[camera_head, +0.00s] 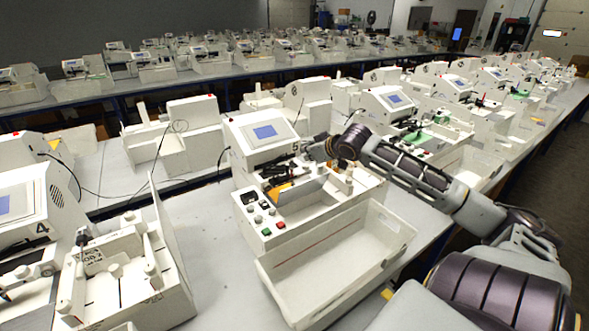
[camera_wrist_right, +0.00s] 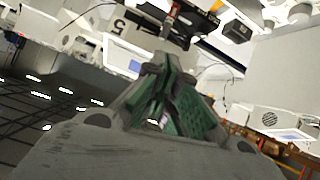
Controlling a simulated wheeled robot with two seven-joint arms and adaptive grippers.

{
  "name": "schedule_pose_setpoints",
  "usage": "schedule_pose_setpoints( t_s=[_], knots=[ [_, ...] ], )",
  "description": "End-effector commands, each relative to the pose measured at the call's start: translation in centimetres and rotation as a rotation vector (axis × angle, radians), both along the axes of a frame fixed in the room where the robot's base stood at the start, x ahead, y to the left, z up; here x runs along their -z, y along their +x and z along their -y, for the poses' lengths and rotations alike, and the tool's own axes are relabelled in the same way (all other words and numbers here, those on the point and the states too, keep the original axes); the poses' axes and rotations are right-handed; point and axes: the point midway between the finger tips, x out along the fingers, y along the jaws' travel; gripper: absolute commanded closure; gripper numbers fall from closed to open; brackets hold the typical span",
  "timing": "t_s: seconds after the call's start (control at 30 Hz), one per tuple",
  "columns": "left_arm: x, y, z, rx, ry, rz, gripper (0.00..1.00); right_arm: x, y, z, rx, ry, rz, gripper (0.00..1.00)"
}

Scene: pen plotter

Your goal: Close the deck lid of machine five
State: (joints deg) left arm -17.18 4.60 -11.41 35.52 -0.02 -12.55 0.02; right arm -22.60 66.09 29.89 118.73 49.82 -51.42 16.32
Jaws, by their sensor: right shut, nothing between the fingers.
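Machine five (camera_head: 240,135) is a white plotter with a tilted blue screen and a "5" on its side. Its open deck (camera_head: 300,200) shows dark parts, posts and coloured buttons. A white shallow box-shaped part (camera_head: 395,225) lies open along the deck's front-right side; I cannot tell whether this is the deck lid or a tray. My right gripper (camera_head: 312,151) is beside the "5", above the back of the deck, partly hidden. In the right wrist view my right gripper (camera_wrist_right: 168,68) is shut and empty, with green-padded fingers; the "5" (camera_wrist_right: 118,26) shows beyond it. My left gripper is not visible.
Machine four (camera_head: 35,215) stands at the left, with an upright white panel (camera_head: 172,240) facing machine five. Bare grey table (camera_head: 205,225) lies between them. More machines stand to the right and behind. My right arm crosses above the table's right side.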

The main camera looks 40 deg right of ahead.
Motion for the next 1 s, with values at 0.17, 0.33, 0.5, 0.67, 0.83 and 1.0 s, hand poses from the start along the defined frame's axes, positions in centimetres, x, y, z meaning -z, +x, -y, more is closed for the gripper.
schedule_pose_setpoints(
  t_s=[0.17,0.33,0.5,0.67,0.83,1.0],
  knots=[
    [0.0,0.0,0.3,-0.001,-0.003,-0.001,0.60,0.9,-0.8,-0.8,0.018,0.053,-0.054,1.00],
    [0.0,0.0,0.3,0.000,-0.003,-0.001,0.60,2.0,-1.6,-0.8,0.054,0.101,-0.109,1.00],
    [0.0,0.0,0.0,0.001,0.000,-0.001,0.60,2.8,-2.3,-0.4,0.098,0.132,-0.153,1.00],
    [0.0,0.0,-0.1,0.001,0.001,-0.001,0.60,2.9,-2.5,-0.3,0.123,0.156,-0.159,1.00],
    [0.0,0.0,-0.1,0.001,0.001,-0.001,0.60,2.9,-2.5,-0.3,0.125,0.160,-0.157,1.00],
    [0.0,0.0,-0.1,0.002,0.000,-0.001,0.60,2.9,-2.4,-0.3,0.125,0.159,-0.158,1.00]
  ],
)
